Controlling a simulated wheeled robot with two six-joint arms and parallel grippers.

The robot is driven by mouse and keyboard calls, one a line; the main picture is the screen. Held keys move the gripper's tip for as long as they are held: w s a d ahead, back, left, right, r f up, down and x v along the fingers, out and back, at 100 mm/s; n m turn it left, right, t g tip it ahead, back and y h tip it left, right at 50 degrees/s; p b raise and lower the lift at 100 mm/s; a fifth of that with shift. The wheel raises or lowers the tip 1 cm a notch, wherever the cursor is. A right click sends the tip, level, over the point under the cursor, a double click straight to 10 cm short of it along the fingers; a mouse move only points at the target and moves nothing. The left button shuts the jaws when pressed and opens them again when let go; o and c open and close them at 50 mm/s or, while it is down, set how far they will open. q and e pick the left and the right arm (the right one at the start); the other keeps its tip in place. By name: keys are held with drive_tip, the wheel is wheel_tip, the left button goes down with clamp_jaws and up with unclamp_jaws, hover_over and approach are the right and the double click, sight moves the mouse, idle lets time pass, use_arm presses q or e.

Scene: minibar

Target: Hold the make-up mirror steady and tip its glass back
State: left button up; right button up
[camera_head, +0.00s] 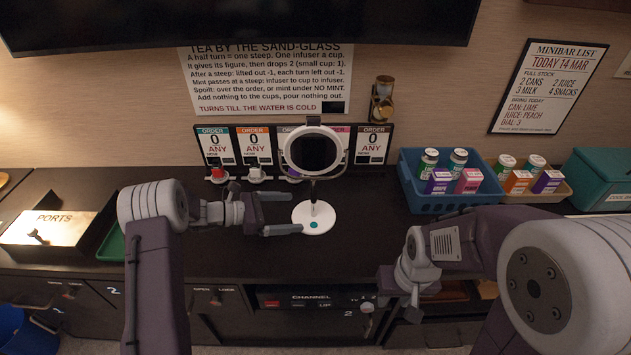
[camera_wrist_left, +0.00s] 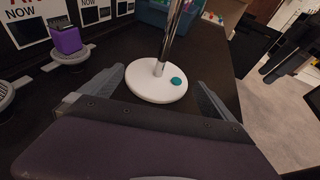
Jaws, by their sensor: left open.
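The make-up mirror (camera_head: 313,153) stands upright on the counter, with a round dark glass in a pale ring. Its thin stem rises from a round white base (camera_head: 314,217) with a teal dot. In the left wrist view the metal stem (camera_wrist_left: 172,35) and white base (camera_wrist_left: 145,87) are ahead, between the fingers' directions; the glass is out of that view. My left gripper (camera_head: 284,213) is open and empty, just left of the stem, fingers pointing at it. My right gripper (camera_head: 412,309) hangs low by the counter's front edge, right of the mirror; its jaws are unclear.
Order cards (camera_head: 254,147) stand behind the mirror with small holders before them. A sand-glass (camera_head: 382,99) is above the cards. A blue bin (camera_head: 419,199) with cans and boxes is at right. A ports box (camera_head: 47,229) is at left. Counter right of the base is clear.

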sight(311, 211)
use_arm(q)
drive_tip(key=b+x, duration=0.1)
drive_tip(key=x, duration=0.6)
drive_tip(key=shift+b, duration=0.35)
